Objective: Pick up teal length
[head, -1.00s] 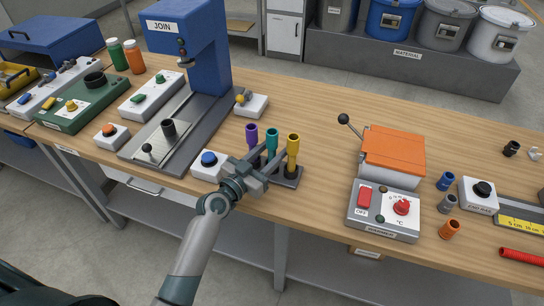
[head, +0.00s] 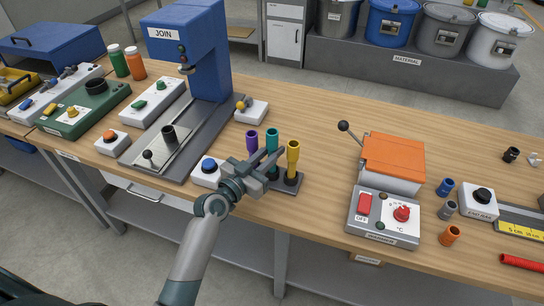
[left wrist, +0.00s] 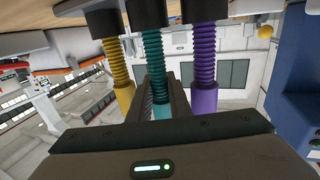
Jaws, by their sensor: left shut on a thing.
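The teal length (head: 271,139) is a ribbed upright tube between a purple length (head: 252,141) and a yellow length (head: 293,155) in the dark rack (head: 290,185). My left gripper (head: 270,157) is shut on the teal length. Its top stands slightly higher than its neighbours' tops. In the left wrist view the teal length (left wrist: 152,58) runs between my fingers, with yellow (left wrist: 118,75) and purple (left wrist: 204,70) outside them. Its lower end appears to be at the rack's dark socket; whether it is still inside is unclear. My right gripper is not in view.
A blue button box (head: 207,172) sits just left of the rack, with the blue JOIN press (head: 190,50) behind it. A heater with an orange lid (head: 392,160) stands to the right. Bare wood (head: 320,120) lies behind the rack.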

